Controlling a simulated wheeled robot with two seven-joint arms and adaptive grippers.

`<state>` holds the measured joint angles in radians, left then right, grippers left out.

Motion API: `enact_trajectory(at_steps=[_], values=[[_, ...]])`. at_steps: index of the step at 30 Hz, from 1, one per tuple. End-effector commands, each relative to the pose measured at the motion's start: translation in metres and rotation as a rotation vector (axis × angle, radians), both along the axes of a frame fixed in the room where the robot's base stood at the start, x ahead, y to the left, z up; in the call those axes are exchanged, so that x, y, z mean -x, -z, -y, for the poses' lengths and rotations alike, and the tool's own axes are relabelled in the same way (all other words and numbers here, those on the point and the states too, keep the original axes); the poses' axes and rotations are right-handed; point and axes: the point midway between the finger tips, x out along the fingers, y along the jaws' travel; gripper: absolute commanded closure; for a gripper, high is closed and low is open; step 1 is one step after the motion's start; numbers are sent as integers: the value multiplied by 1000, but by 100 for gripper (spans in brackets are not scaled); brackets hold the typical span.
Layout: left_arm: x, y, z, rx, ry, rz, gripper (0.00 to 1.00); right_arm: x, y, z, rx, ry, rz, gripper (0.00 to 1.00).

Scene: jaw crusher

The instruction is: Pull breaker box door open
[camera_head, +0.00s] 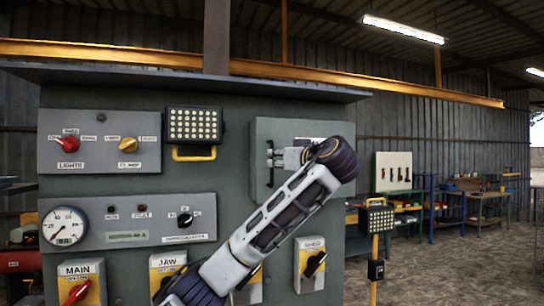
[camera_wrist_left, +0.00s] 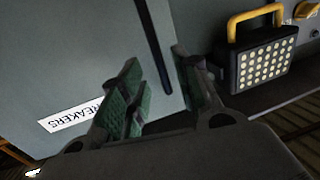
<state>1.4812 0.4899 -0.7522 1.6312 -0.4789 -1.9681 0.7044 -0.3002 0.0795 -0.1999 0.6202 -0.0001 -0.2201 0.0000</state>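The grey breaker box door (camera_head: 332,128) is on the right part of the panel and looks shut. A dark upright bar handle (camera_head: 270,176) is near its left edge. The handle (camera_wrist_left: 152,45) and the white BREAKERS label (camera_wrist_left: 72,117) also show, the label upside down, in the left wrist view. My left gripper (camera_head: 277,158) is in front of the handle, and its green-padded fingers (camera_wrist_left: 160,92) are apart, one on each side of the handle's line. I cannot tell whether they touch it. My arm covers the door's lower part. My right gripper is not in view.
A lamp with a yellow bracket (camera_head: 194,126) is left of the box, near the gripper. Knob panels (camera_head: 100,155), a gauge (camera_head: 64,226) and switch plates (camera_head: 310,245) surround it. Open floor (camera_head: 440,265) and workbenches (camera_head: 480,196) are to the right.

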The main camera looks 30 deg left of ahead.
Motion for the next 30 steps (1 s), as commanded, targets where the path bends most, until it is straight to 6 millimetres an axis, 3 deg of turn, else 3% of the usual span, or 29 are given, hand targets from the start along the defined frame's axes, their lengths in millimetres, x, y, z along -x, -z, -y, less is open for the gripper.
enact_trajectory(at_steps=[12,25,30], values=[[-22,-1,-39,-1,-2,-2,68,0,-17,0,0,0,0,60],[-25,0,-44,0,-1,-1,68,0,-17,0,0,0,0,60],[-25,0,-44,0,-1,-1,87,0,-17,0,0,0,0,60]])
